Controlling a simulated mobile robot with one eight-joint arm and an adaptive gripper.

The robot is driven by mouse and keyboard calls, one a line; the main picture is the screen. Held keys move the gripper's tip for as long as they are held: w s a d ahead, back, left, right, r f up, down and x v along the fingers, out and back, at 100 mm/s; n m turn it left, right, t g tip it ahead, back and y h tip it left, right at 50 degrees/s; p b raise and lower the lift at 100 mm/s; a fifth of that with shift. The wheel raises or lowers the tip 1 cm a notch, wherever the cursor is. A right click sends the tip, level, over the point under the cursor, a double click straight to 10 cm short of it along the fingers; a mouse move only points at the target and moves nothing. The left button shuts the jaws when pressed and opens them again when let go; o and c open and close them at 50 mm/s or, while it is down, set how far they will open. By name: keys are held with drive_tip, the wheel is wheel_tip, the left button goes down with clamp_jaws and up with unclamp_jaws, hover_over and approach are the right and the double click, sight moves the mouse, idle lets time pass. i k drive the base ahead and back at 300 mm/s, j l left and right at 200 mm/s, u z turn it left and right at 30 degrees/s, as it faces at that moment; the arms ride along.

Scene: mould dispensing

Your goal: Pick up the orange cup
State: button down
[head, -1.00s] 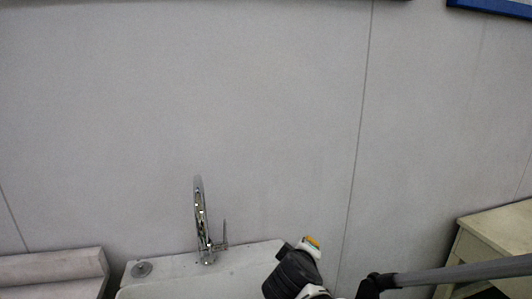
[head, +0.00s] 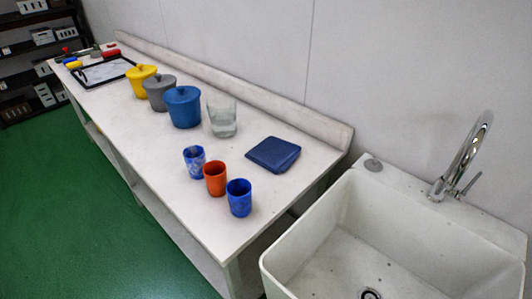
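The orange cup (head: 215,179) stands upright on the white table (head: 260,215) near its front right end. It is in the middle of a short row, between a blue-and-white patterned cup (head: 194,162) on its left and a plain blue cup (head: 239,198) on its right. The three cups stand close together; I cannot tell whether they touch. My gripper is not in the current head view.
A white sink (head: 300,240) with a tap (head: 465,160) adjoins the right. Green floor (head: 60,200) is open in front.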

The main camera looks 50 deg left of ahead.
sight(215, 177)
drive_tip(key=u, duration=2.35)
